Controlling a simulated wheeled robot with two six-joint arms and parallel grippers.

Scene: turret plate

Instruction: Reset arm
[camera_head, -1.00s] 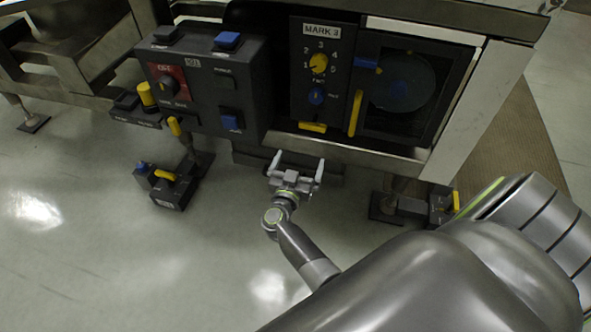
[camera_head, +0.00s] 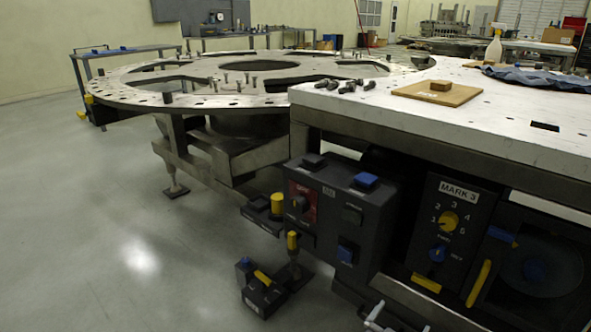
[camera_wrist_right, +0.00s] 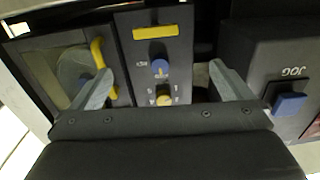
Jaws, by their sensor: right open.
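My right gripper (camera_head: 382,318) shows only in part at the bottom edge of the head view, in front of the control panels. In the right wrist view its two grey fingers (camera_wrist_right: 160,72) are spread wide with nothing between them. Beyond them is the MARK 3 panel (camera_head: 463,215), with a yellow dial (camera_head: 448,221), a blue knob (camera_head: 438,253) and a yellow handle (camera_head: 426,283). The panel shows upside down in the wrist view (camera_wrist_right: 180,55). My left gripper is not in view.
A dark control box (camera_head: 325,220) with blue buttons stands left of the panel. Above is a white table top (camera_head: 460,105) with bolts (camera_head: 348,87) and a wooden board (camera_head: 437,94). A large ring plate (camera_head: 130,90) lies behind. The floor at left is clear.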

